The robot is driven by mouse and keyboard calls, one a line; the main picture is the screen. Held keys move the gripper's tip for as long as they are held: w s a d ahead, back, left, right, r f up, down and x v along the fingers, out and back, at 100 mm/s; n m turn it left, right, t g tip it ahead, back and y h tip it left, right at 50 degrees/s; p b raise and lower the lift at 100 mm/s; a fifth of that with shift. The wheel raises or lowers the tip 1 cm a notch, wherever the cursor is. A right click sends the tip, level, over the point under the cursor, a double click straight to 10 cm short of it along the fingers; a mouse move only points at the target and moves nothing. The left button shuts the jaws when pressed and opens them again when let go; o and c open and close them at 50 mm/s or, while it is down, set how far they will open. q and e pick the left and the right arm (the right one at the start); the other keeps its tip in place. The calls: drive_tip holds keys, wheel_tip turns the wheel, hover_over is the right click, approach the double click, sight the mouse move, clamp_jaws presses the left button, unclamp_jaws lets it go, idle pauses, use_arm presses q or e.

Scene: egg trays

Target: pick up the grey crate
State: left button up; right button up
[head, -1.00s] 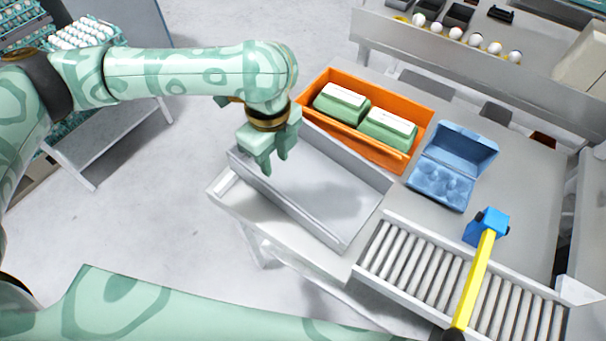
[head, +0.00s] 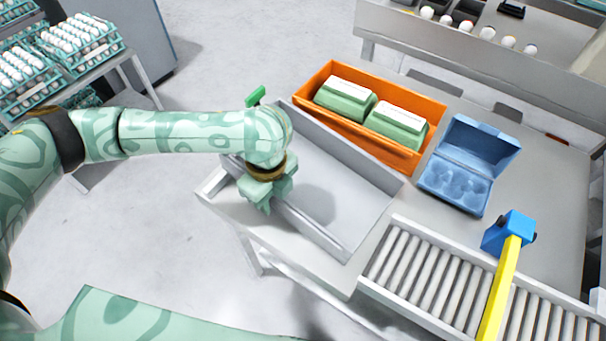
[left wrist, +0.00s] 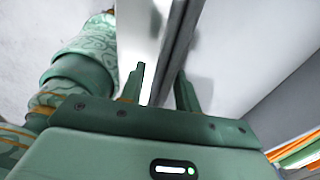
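The grey crate (head: 350,190) is open-topped and empty where I can see into it. It sits on the table, left of the orange crate. My left gripper (head: 262,206) is at the crate's near left wall, pointing down. In the left wrist view, the crate's wall (left wrist: 181,45) runs between the two fingers of the left gripper (left wrist: 160,82). The fingers are apart, one on each side of the wall, with gaps visible beside it. My left forearm and hand hide the crate's left corner. My right gripper is not in view.
The orange crate (head: 437,112) holds green egg boxes (head: 345,97) close behind the grey crate. A blue open egg carton (head: 455,180) stands to the right. A roller conveyor (head: 425,275) lies near the grey crate's right end, with a blue-headed yellow bar (head: 505,270) above it.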

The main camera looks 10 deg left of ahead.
use_arm(q)
drive_tip(key=shift+r, duration=0.2)
clamp_jaws()
